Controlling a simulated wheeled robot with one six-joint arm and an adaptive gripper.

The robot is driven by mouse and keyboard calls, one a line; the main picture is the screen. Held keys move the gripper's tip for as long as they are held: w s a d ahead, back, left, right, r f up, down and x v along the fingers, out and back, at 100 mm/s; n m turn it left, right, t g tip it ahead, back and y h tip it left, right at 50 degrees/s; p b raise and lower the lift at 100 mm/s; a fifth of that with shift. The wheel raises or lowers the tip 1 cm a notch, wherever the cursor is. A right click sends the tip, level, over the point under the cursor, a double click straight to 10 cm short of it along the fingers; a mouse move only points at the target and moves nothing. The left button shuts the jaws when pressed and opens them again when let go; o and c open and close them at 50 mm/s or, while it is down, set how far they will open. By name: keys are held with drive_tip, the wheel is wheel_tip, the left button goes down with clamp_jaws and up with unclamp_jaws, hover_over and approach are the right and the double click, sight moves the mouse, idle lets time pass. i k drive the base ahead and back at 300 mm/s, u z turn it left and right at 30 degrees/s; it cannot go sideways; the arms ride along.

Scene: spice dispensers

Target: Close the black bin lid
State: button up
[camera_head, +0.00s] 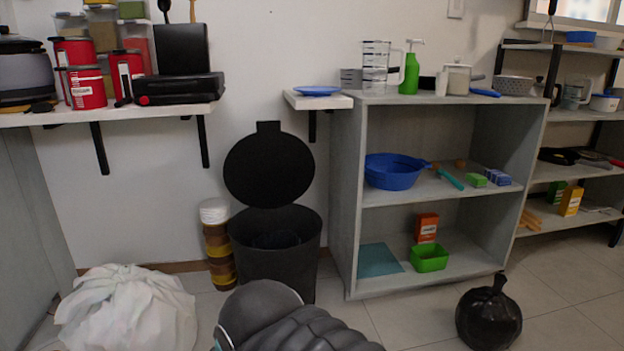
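The black bin (274,264) stands on the floor against the wall, left of the grey shelf unit. Its round black lid (268,168) is open and stands upright at the back of the bin, with a tab at its top. The bin's dark inside shows through the opening. A dark grey, rounded and ribbed part of my arm shows at the bottom centre, in front of the bin, and covers part of the floor. My gripper's fingers are not visible in this view.
A stack of jars (217,240) stands just left of the bin. A white bag (128,310) lies at the lower left and a black bag (489,316) at the lower right. The grey shelf unit (345,200) stands close on the right. A small shelf (325,102) juts out above.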

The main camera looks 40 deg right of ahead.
sight(270, 166)
drive_tip(key=z, duration=0.95)
